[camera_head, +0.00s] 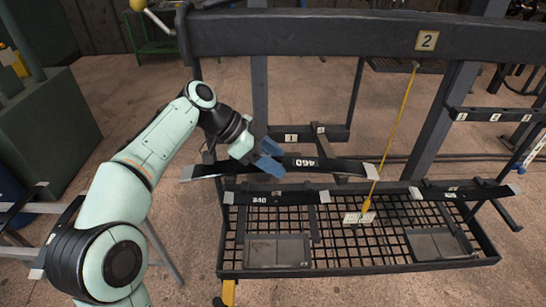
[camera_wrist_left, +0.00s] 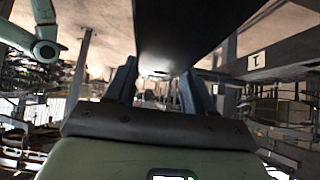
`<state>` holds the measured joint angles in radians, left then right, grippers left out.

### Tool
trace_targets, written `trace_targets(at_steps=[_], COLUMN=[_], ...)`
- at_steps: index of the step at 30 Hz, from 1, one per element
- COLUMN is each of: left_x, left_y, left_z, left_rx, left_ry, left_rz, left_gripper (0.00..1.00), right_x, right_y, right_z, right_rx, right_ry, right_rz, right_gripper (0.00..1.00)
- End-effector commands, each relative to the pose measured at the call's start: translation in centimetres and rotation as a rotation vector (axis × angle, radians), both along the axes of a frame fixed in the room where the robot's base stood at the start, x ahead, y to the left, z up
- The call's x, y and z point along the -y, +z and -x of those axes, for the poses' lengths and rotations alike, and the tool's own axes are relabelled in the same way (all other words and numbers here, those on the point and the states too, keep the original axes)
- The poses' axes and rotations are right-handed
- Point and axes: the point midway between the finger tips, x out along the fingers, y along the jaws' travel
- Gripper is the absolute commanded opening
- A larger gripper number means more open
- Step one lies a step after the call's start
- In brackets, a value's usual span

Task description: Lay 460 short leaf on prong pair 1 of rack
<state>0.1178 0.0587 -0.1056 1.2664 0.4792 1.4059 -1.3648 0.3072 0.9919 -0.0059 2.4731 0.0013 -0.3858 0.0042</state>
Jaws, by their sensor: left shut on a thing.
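The 460 short leaf (camera_head: 332,166) is a long, dark, slightly arched strip with pale ends, marked 460. My left gripper (camera_head: 268,160), with blue fingers, is shut on it left of the marking and holds it level in front of the rack. In the left wrist view the leaf (camera_wrist_left: 178,40) is a broad dark band beyond the fingertips (camera_wrist_left: 157,82). In the head view the rack's bar with prongs (camera_head: 300,138) lies behind the leaf, with plates 1 and 2. A plate marked 1 (camera_wrist_left: 257,60) also shows in the left wrist view. The right gripper is not in view.
A leaf marked 340 (camera_head: 262,198) lies below the held leaf, across the mesh shelf (camera_head: 345,255). Another leaf (camera_head: 480,192) lies at the right. A yellow cord (camera_head: 394,120) hangs by the held leaf's right end. A thick beam marked 2 (camera_head: 330,37) crosses above.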

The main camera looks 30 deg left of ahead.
Motion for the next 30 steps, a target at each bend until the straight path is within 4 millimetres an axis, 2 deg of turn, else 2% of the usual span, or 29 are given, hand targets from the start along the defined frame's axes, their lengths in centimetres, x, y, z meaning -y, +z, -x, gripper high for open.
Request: trace_targets(at_steps=[2,3,5,12,17,30], left_x=[0.0,0.0,0.0,-0.1,-0.6,-6.1], left_y=[0.2,0.2,0.2,-0.3,0.4,7.2], left_z=[0.0,0.0,0.0,0.0,0.3,3.5], left_rx=[0.005,0.005,0.004,-0.009,-0.005,0.004], left_ry=[0.000,-0.001,-0.001,0.000,0.001,0.005], left_rz=[0.000,0.001,0.000,-0.004,-0.003,-0.003], left_gripper=[0.14,0.66,0.83,0.83,0.83,0.83], right_x=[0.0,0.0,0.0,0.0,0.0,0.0], right_y=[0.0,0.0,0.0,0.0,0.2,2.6], right_z=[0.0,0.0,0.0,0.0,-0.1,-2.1], right_rx=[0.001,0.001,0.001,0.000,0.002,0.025], right_ry=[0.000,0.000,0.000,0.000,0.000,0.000], right_rz=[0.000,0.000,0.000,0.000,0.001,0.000], right_gripper=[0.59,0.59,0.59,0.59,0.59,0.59])
